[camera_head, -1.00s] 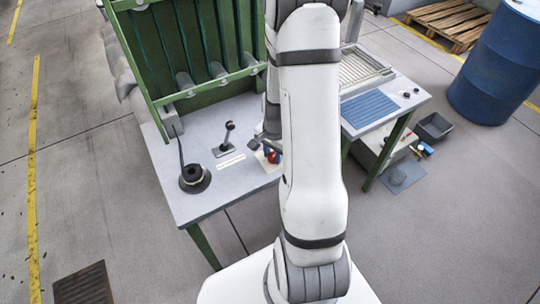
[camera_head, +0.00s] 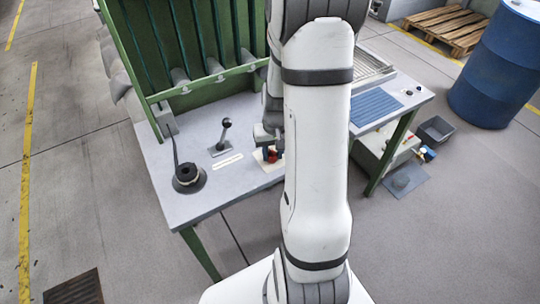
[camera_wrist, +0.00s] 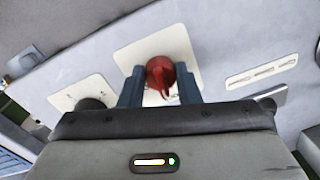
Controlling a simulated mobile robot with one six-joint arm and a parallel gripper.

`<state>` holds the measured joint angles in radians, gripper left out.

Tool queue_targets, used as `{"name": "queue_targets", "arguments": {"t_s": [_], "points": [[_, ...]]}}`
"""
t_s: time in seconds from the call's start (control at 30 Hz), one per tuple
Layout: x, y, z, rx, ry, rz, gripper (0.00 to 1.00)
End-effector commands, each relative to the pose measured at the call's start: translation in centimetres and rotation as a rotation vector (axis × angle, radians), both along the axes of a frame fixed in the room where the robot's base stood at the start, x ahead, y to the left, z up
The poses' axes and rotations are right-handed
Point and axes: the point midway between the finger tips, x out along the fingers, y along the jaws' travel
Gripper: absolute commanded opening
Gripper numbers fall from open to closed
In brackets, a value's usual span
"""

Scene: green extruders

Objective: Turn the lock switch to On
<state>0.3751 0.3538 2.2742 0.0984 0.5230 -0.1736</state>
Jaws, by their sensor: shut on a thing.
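The lock switch is a red rotary knob (camera_wrist: 161,76) on a pale square plate (camera_wrist: 179,40) set in the grey table top. In the wrist view my gripper (camera_wrist: 160,85) has a dark blue finger on each side of the knob and is shut on it. The knob's narrow grip ridge lies between the fingers. In the head view the red knob (camera_head: 271,154) shows just left of my arm, and my gripper is mostly hidden by the arm. The switch's labels cannot be read.
A second pale plate with a dark knob (camera_wrist: 90,103) is beside it in the wrist view. On the table (camera_head: 215,195) are a lever (camera_head: 224,135) with a black ball and a black round pedestal (camera_head: 188,178). Green framing (camera_head: 135,60) stands behind.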

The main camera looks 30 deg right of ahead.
Motion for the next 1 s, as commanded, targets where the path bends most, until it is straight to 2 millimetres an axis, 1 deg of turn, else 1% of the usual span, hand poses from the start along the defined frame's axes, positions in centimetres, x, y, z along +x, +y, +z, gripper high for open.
{"name": "queue_targets", "arguments": {"t_s": [0.03,0.33,0.83,0.87,1.0], "points": [[0.51,-0.25,0.11,-0.007,-0.016,0.022,0.07],[0.53,-0.21,0.23,-0.007,-0.015,0.122,0.07],[0.57,-0.16,0.31,-0.006,-0.016,0.139,0.07],[0.57,-0.15,0.31,-0.006,-0.016,0.139,0.31],[0.43,-0.10,0.24,-0.005,-0.011,0.140,0.42]]}}
